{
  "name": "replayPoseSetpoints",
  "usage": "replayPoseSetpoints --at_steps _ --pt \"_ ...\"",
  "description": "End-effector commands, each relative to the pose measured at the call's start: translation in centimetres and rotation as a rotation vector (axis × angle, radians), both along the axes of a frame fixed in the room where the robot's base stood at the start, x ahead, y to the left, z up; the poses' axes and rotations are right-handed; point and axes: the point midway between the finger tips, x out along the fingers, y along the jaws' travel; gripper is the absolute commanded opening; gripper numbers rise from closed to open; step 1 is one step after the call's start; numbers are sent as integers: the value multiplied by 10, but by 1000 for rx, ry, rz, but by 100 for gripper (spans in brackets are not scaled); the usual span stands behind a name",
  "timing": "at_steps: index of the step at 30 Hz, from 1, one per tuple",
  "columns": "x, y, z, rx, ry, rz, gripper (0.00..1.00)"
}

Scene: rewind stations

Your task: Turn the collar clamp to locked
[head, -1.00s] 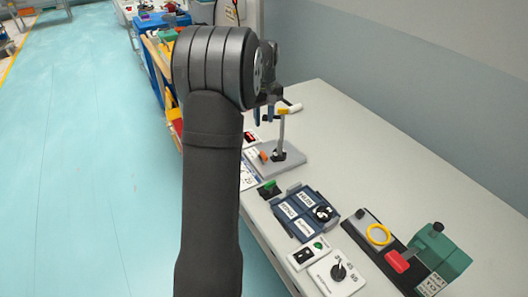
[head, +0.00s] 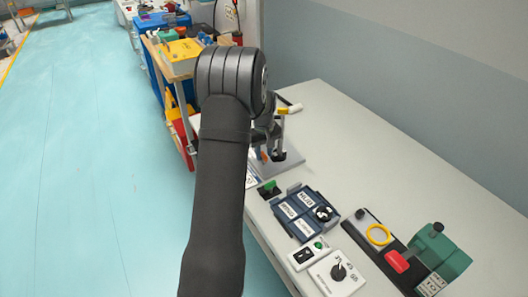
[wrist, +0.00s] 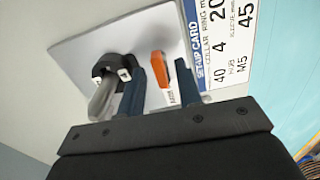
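A grey plate (head: 289,165) on the bench carries a post (head: 281,125) with a white and yellow handle on top. In the wrist view, a black fitting (wrist: 112,70) with a grey rod stands on the plate, and an orange lever-like piece (wrist: 160,67) stands near the plate's card-side edge. It appears to be the collar clamp's lever; its small label is partly hidden. My gripper (wrist: 157,64) is open over the plate, its two dark blue fingers either side of the orange piece, with gaps showing. I cannot tell how deep the fingers reach.
A set-up card (wrist: 218,40) lies beside the plate. Nearer along the bench are a blue labelled tray (head: 303,214), a dial panel (head: 335,275) and a green device with a red handle (head: 436,248). The back right of the bench is clear.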

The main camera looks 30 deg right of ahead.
Motion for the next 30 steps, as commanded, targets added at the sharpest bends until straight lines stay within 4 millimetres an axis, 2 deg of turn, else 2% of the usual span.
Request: replayPoseSetpoints --at_steps 4,5,9,20,30 --pt "0 0 0 0 0 0 32" --pt "0 0 0 0 0 0 28" --pt "0 0 0 0 0 0 0" --pt "0 0 1 0 0 -26 0" --pt "0 0 1 1 1 -226 0"
